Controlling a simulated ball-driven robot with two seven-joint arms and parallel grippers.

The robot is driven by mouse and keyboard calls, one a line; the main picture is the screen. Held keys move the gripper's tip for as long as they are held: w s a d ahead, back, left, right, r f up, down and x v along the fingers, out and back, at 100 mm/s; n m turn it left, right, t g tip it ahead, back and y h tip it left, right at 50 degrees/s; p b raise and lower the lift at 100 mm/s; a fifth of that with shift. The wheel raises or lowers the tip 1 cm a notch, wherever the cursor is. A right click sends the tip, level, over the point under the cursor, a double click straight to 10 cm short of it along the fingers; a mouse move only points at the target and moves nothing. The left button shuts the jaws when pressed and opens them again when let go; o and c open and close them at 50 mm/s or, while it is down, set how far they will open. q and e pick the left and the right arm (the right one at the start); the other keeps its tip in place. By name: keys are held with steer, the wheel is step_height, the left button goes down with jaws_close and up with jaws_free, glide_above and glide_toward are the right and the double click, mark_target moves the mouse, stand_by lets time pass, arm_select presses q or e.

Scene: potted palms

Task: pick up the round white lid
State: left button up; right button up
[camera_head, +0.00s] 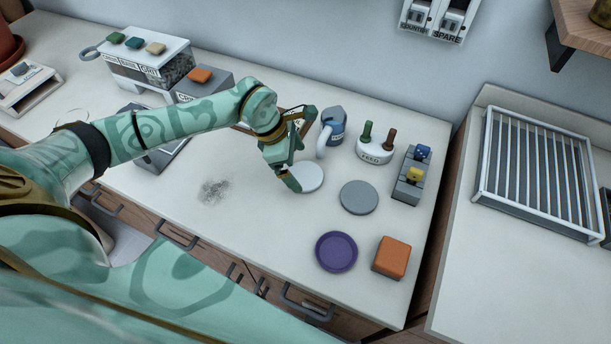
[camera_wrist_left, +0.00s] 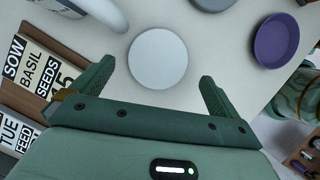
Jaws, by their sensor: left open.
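The round white lid (camera_head: 314,178) lies flat on the white counter, partly covered by my left gripper in the head view. My left gripper (camera_head: 293,180) hangs at its left edge in that view, pointing down. In the left wrist view the whole lid (camera_wrist_left: 158,58) shows, centred just beyond the open, empty fingers (camera_wrist_left: 157,82). The fingers stand apart, one to each side of its near part, and do not visibly touch it. My right gripper is not in view.
A grey disc (camera_head: 358,198), a purple dish (camera_head: 336,252) and an orange block (camera_head: 391,258) lie to the right and front. A grey-blue can with a white handle (camera_head: 333,128) and a white FEED holder (camera_head: 374,153) stand behind.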

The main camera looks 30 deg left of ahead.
mark_target(305, 175)
arm_select(q)
steer(key=b+x, duration=0.1)
steer(key=x, duration=0.3)
steer(key=shift+a, duration=0.1)
steer(key=shift+r, duration=0.1)
steer(key=c, duration=0.9)
